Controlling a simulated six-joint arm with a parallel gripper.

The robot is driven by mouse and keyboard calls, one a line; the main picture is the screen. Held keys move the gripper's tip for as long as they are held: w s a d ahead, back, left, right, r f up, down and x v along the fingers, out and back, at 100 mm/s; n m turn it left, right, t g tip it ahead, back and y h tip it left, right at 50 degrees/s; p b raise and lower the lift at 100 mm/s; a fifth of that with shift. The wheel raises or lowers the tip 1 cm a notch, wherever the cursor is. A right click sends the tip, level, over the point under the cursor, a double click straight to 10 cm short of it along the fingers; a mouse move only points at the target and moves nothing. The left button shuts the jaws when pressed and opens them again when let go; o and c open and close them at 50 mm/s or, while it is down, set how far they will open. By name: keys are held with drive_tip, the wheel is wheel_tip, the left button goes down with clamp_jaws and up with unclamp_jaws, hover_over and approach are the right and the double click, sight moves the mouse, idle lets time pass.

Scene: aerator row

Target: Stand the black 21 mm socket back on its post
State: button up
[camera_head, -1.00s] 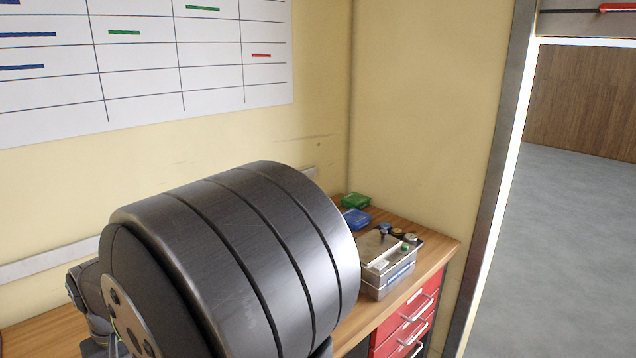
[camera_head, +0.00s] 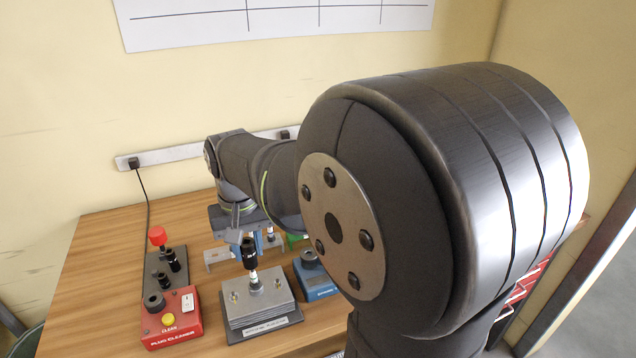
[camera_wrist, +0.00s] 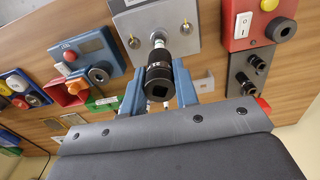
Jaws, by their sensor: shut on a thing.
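A black socket (camera_head: 249,255) is upright between the blue fingers of my gripper (camera_head: 250,240). In the wrist view, the fingers (camera_wrist: 159,72) are shut on the socket (camera_wrist: 158,80), whose square drive hole faces the camera. The socket is directly over a white-and-metal spark plug (camera_head: 254,279) on a grey metal block (camera_head: 240,302); I cannot tell whether it still surrounds the plug's top. A dark rack (camera_head: 156,284) to the left holds two other black sockets (camera_head: 172,260). No bare post can be made out on it. The size marking is not readable.
A red plug cleaner box (camera_head: 160,328) stands in front of the rack. A red knob-like piece (camera_head: 157,236) rises at the rack's back. A blue box (camera_head: 317,284) is right of the block. Bare wooden bench (camera_head: 95,262) lies at the left.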

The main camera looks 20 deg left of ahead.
drive_tip(key=a+f, duration=0.1)
drive_tip(key=a, duration=1.5)
drive_tip(key=shift+s+a+f, duration=0.8)
drive_tip(key=shift+a+f, duration=0.7)
drive_tip(key=shift+a, duration=0.45)
drive_tip(key=shift+s+a+f, duration=0.75)
drive_tip(key=shift+a+f, duration=0.7)
drive_tip(key=shift+a, duration=0.55)
drive_tip(key=shift+s+a+f, duration=0.8)
drive_tip(key=shift+a+f, duration=0.7)
drive_tip(key=shift+a, duration=0.45)
drive_tip(key=shift+f, duration=0.5)
drive_tip(key=shift+f, duration=0.75)
drive_tip(key=o, duration=1)
drive_tip(key=shift+o, duration=0.2)
